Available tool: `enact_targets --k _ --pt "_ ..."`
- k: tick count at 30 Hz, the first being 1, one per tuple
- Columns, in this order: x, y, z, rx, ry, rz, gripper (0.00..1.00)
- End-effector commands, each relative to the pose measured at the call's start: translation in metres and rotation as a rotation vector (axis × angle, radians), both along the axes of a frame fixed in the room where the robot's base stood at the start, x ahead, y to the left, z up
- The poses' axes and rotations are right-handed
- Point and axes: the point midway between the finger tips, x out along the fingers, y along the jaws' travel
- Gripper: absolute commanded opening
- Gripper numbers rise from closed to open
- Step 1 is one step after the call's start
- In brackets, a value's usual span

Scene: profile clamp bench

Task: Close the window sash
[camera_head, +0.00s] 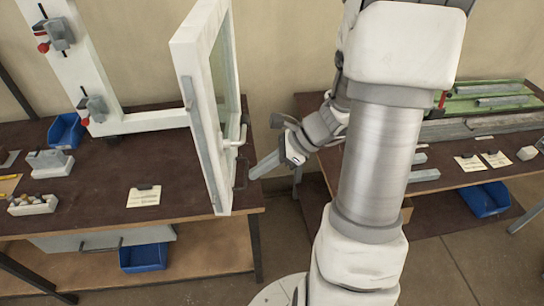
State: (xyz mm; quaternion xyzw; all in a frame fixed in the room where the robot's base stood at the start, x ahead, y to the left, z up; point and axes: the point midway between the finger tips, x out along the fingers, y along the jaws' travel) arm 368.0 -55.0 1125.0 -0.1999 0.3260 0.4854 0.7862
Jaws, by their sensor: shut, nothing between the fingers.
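The white window sash (192,100) stands upright and swung open, turned nearly edge-on to me. Its white frame (88,60) stands to the left on the brown bench. A metal handle (241,138) is on the right face of the sash. My gripper (264,170) is just right of the sash, near the lower handle area, with its fingers together and nothing between them. Whether the fingertips touch the sash I cannot tell. Clamps with red tips (93,104) sit on the frame.
The left bench (95,205) carries a paper card (144,196), a blue bin (66,131) and small parts. A right bench (450,180) holds metal profiles (475,127) and cards. Bare floor (290,240) lies between the benches.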

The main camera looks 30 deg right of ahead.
Motion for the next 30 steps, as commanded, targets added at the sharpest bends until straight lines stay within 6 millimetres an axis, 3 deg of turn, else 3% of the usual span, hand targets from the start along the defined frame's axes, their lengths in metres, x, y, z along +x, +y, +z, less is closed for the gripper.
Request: enact_targets --k 3,12,30 --pt "0.007 0.016 -0.018 0.002 0.003 0.004 0.00" --pt "0.023 0.047 -0.014 -0.002 0.000 0.004 0.00" --pt "0.027 0.050 -0.015 -0.003 -0.001 -0.002 0.00"
